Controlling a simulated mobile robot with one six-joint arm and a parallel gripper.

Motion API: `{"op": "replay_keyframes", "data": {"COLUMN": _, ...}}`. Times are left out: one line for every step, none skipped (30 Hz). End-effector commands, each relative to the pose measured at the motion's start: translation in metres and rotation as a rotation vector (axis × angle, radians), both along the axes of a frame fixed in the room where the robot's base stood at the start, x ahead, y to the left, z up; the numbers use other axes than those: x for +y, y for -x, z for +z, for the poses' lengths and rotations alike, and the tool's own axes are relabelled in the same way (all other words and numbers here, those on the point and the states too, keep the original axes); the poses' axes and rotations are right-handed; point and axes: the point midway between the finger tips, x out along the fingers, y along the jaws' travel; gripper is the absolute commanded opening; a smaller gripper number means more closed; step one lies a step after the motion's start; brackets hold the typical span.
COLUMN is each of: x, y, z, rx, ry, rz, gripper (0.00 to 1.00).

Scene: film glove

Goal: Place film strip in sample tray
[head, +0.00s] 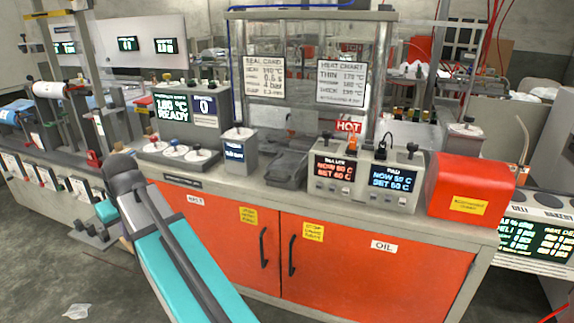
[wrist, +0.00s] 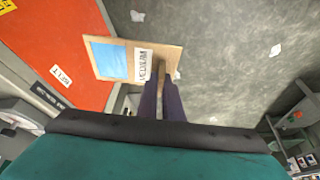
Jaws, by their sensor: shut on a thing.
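In the wrist view, my gripper (wrist: 162,78) is shut on the edge of a flat light-wood card. The card carries a blue film strip (wrist: 108,59) and a white label that seems to read MEDIUM (wrist: 143,64). The card is held out beyond the fingertips, over the grey floor beside a red cabinet front. In the head view, my arm reaches down left of the bench, and its fingers and the card are hidden or too small to make out. I cannot pick out a sample tray with certainty in either view.
The bench has red cabinet doors (head: 376,264), a heater unit (head: 366,186) marked HOT, a red box (head: 470,186) and a glass-sided press frame. Another bench (head: 50,165) stands at the left. Litter (head: 77,311) lies on the otherwise open floor in front.

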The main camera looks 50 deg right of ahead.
Motion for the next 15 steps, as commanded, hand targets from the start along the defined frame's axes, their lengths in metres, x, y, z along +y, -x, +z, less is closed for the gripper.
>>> {"op": "replay_keyframes", "data": {"x": 0.001, "y": 0.0, "z": 0.0, "rx": 0.0, "ry": 0.0, "rz": 0.001, "gripper": 0.0}}
{"op": "replay_keyframes", "data": {"x": 0.002, "y": 0.0, "z": 0.0, "rx": 0.0, "ry": 0.0, "rz": 0.002, "gripper": 0.0}}
{"op": "replay_keyframes", "data": {"x": 0.003, "y": 0.0, "z": 0.0, "rx": 0.0, "ry": 0.0, "rz": 0.004, "gripper": 0.0}}
{"op": "replay_keyframes", "data": {"x": 0.005, "y": -0.001, "z": 0.0, "rx": 0.0, "ry": 0.0, "rz": 0.005, "gripper": 0.0}}
{"op": "replay_keyframes", "data": {"x": 0.006, "y": -0.001, "z": 0.0, "rx": 0.0, "ry": 0.0, "rz": 0.007, "gripper": 0.0}}
{"op": "replay_keyframes", "data": {"x": 0.007, "y": -0.001, "z": 0.0, "rx": 0.0, "ry": 0.0, "rz": 0.009, "gripper": 0.0}}
{"op": "replay_keyframes", "data": {"x": 0.008, "y": -0.001, "z": 0.0, "rx": 0.0, "ry": 0.0, "rz": 0.01, "gripper": 0.0}}
{"op": "replay_keyframes", "data": {"x": 0.009, "y": -0.001, "z": 0.0, "rx": 0.0, "ry": 0.0, "rz": 0.011, "gripper": 0.0}}
{"op": "replay_keyframes", "data": {"x": 0.01, "y": -0.001, "z": 0.0, "rx": 0.0, "ry": 0.0, "rz": 0.013, "gripper": 0.0}}
{"op": "replay_keyframes", "data": {"x": 0.011, "y": -0.001, "z": 0.0, "rx": 0.0, "ry": 0.0, "rz": 0.013, "gripper": 0.0}}
{"op": "replay_keyframes", "data": {"x": 0.012, "y": -0.001, "z": 0.0, "rx": 0.0, "ry": 0.0, "rz": 0.014, "gripper": 0.0}}
{"op": "replay_keyframes", "data": {"x": 0.012, "y": -0.001, "z": 0.0, "rx": 0.0, "ry": 0.0, "rz": 0.015, "gripper": 0.0}}
{"op": "replay_keyframes", "data": {"x": 0.013, "y": -0.001, "z": 0.0, "rx": 0.0, "ry": 0.0, "rz": 0.016, "gripper": 0.0}}
{"op": "replay_keyframes", "data": {"x": 0.014, "y": -0.001, "z": 0.0, "rx": 0.0, "ry": 0.0, "rz": 0.017, "gripper": 0.0}}
{"op": "replay_keyframes", "data": {"x": 0.015, "y": -0.002, "z": 0.0, "rx": 0.0, "ry": 0.0, "rz": 0.018, "gripper": 0.0}}
